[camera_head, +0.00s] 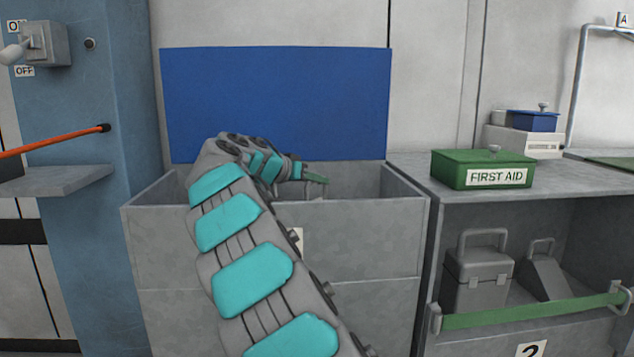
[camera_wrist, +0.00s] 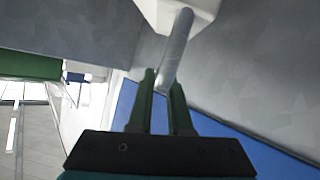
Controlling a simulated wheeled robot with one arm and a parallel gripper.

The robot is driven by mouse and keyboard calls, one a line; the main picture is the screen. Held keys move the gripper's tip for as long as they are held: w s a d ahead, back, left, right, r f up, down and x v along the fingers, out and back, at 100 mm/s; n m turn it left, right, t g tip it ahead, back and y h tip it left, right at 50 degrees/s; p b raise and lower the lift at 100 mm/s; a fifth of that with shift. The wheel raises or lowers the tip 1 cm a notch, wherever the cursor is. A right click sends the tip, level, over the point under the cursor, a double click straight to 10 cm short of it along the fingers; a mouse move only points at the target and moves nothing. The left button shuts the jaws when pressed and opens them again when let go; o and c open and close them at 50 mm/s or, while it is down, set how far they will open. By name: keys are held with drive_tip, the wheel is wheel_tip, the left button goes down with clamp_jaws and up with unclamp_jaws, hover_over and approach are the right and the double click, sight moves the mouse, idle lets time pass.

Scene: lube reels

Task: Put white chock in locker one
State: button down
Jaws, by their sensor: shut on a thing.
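In the wrist view my gripper (camera_wrist: 163,80) is shut on the grey bar handle (camera_wrist: 178,48) of the white chock (camera_wrist: 168,12). Only part of the chock's pale body shows, at the top edge. In the head view my gripper (camera_head: 316,179) is over the open top of the grey locker (camera_head: 370,235), near its back. The chock cannot be made out clearly there. The locker's blue lid (camera_head: 275,100) stands raised behind. My arm covers most of the locker's number label (camera_head: 297,240), so the number is not readable.
To the right is a locker marked 2 (camera_head: 531,349), with a green bar (camera_head: 530,312) across its open front and two grey handled objects inside. A green first aid box (camera_head: 484,170) sits on top. A blue post (camera_head: 115,200) stands left.

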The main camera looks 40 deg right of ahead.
drive_tip(key=c, duration=0.8)
unclamp_jaws()
drive_tip(key=shift+c, duration=0.2)
drive_tip(key=v, duration=0.7)
drive_tip(key=shift+a, duration=0.2)
drive_tip(key=shift+r, duration=0.1)
